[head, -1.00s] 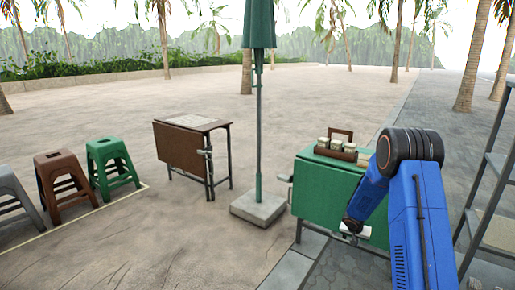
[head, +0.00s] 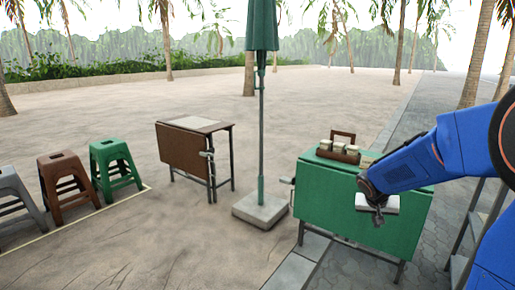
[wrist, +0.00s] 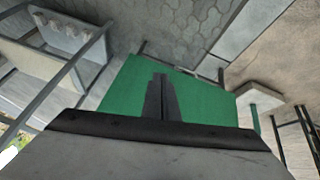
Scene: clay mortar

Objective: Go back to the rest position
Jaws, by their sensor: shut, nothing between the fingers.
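My gripper (head: 378,217) hangs at the end of my blue arm, in front of the green table (head: 330,200) in the head view. Its fingers point downward there. In the wrist view my gripper (wrist: 160,78) shows as dark fingers pressed together, shut and empty, over the green table (wrist: 205,100). I cannot tell whether the gripper touches the table.
A wooden caddy with jars (head: 338,150) stands on the green table. A closed umbrella (head: 261,130) rises from a square base (head: 260,211). A brown folding table (head: 186,155) and stools (head: 112,160) are at left. A metal rack (wrist: 70,65) is close by. Open ground lies behind.

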